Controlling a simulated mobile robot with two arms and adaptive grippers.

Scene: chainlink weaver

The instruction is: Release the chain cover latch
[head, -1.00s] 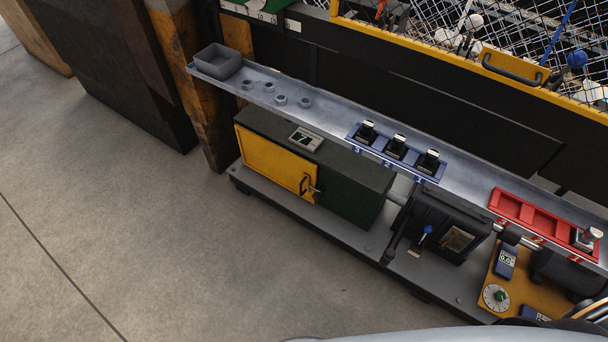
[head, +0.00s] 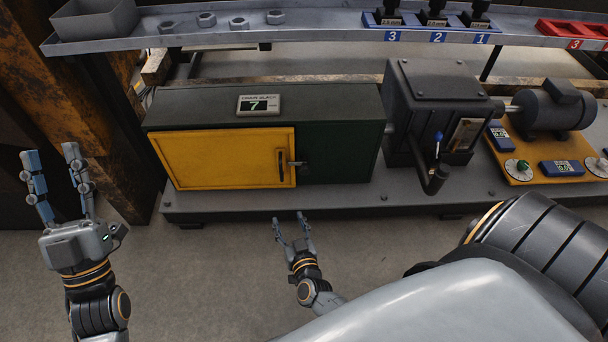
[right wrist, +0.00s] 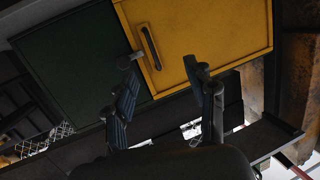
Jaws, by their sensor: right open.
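The yellow chain cover (head: 222,160) is a flat door on the front of a dark green housing, and it looks shut. Its small metal latch (head: 298,163) sits at the door's right edge, beside a dark vertical handle (head: 281,166). In the right wrist view the latch (right wrist: 130,60) lies just beyond one fingertip, left of the handle (right wrist: 150,47). My right gripper (head: 288,220) is open and empty, below and in front of the latch, apart from it. It also shows open in the right wrist view (right wrist: 161,70). My left gripper (head: 50,156) is open and empty at the far left.
A display reading 7 (head: 265,104) stands on the housing. To the right are a dark gearbox (head: 435,88) with a crank and a motor (head: 553,108). A metal shelf (head: 330,32) overhangs behind, with nuts and trays. The floor in front is clear.

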